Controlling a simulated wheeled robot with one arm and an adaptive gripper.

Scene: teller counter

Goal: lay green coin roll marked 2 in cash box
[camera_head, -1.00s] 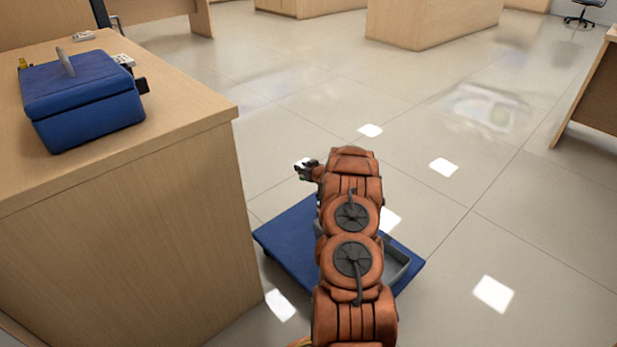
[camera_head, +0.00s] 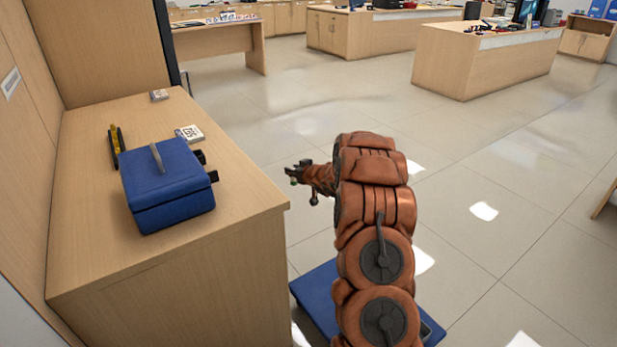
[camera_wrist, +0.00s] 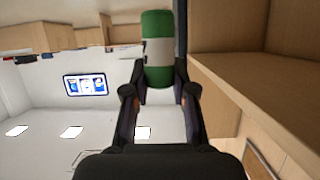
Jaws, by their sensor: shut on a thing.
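A green coin roll with a pale band (camera_wrist: 158,50) is gripped between the fingertips of my gripper (camera_wrist: 160,80) in the wrist view. No number on it can be read. In the head view my gripper (camera_head: 299,173) is in the air just right of the counter's right edge, and a small bit of green shows there. The blue cash box (camera_head: 168,186) stands on the counter, left of my gripper and apart from it. It has a grey handle on top, and its lid looks shut. Its inside is hidden.
The wooden counter (camera_head: 85,240) also holds a yellow and black object (camera_head: 116,143), a white and grey box (camera_head: 189,133) and a small grey item (camera_head: 159,95) behind the cash box. Bare counter lies left and front of the box. Other desks (camera_head: 487,60) stand far off.

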